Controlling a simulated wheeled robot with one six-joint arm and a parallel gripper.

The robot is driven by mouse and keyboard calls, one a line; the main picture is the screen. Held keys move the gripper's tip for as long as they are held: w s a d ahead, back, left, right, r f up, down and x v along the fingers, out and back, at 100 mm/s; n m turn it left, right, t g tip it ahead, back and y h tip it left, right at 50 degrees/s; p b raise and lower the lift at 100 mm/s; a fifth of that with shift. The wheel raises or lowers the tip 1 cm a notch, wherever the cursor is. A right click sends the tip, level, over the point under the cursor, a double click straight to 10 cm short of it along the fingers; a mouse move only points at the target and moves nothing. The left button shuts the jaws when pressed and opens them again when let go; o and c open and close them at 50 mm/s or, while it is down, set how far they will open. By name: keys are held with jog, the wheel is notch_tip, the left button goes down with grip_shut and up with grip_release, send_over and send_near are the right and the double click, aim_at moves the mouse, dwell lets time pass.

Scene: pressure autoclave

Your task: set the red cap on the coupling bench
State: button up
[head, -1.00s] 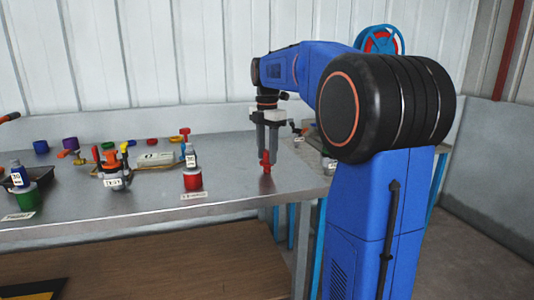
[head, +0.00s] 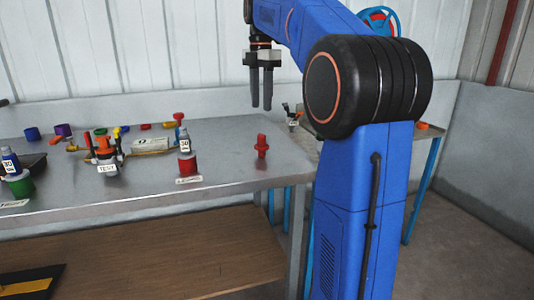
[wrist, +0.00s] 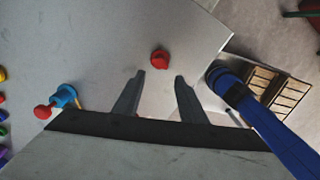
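The red cap (head: 261,146) stands upright on the grey metal bench (head: 235,178), near its right end. In the wrist view the red cap (wrist: 160,59) shows from above, on bare bench just beyond the fingertips. My gripper (head: 261,106) is raised above the cap, clear of it. In the wrist view the two fingers of my gripper (wrist: 159,79) are apart with nothing between them.
To the left, a vial stands in a red holder (head: 187,167) behind a small label. Further left are an orange fitting with a TEST tag (head: 106,153) and a green holder (head: 20,185). Bench around the cap is clear.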

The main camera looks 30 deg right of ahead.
jog(key=s+a+f+m+t, duration=0.1)
jog(key=s+a+f+m, duration=0.4)
jog(key=s+f, duration=0.5)
jog(key=s+a+f+m+t, duration=0.2)
jog(key=s+a+f+m, duration=0.3)
jog(key=s+f, duration=0.5)
jog(key=s+a+f+m+t, duration=0.1)
jog(key=s+a+f+m, duration=0.4)
jog(key=s+f+m, duration=0.4)
jog(key=shift+s+a+f+t, duration=0.4)
jog(key=shift+s, duration=0.2)
